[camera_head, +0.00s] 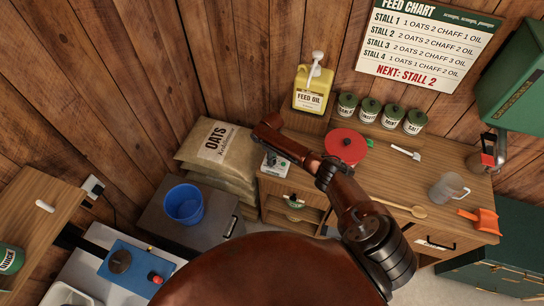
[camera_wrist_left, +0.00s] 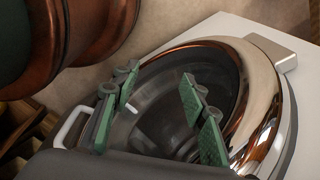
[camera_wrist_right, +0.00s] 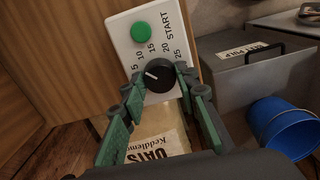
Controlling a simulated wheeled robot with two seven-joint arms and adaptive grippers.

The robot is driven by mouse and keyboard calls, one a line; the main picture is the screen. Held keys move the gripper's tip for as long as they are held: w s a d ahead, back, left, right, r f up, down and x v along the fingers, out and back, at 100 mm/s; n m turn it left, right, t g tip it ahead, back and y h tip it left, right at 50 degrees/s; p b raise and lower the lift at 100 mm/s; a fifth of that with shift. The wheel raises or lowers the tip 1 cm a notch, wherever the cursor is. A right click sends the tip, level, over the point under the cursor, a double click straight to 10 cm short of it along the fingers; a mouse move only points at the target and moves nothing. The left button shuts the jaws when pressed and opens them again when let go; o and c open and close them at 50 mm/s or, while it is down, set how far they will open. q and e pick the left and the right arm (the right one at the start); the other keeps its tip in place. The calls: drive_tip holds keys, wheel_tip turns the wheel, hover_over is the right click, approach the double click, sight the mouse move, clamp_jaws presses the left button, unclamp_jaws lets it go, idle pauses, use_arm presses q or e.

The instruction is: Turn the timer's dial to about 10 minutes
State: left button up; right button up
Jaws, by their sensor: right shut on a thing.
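The timer (camera_wrist_right: 146,30) is a white panel with a green START button (camera_wrist_right: 141,32), printed numbers and a black dial (camera_wrist_right: 160,76). In the right wrist view the dial's white mark points left and slightly up, toward the low numbers near 5. My right gripper (camera_wrist_right: 160,88) has its green-padded fingers on both sides of the dial, shut on it. In the head view the timer (camera_head: 279,165) shows only partly behind my right arm. My left gripper (camera_wrist_left: 158,105) is open and empty in the left wrist view; it does not show in the head view.
Oats sacks (camera_head: 216,143) and a blue bucket (camera_head: 184,203) stand left of the timer. A yellow feed oil jug (camera_head: 312,90) stands behind.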

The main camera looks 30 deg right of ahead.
drive_tip(key=shift+m+p, duration=0.6)
drive_tip(key=shift+m, duration=0.5)
drive_tip(key=o, duration=1.1)
drive_tip(key=shift+o, duration=0.2)
drive_tip(key=shift+r, duration=0.6)
wheel_tip(320, 180, up, 11)
drive_tip(key=shift+f, duration=0.15)
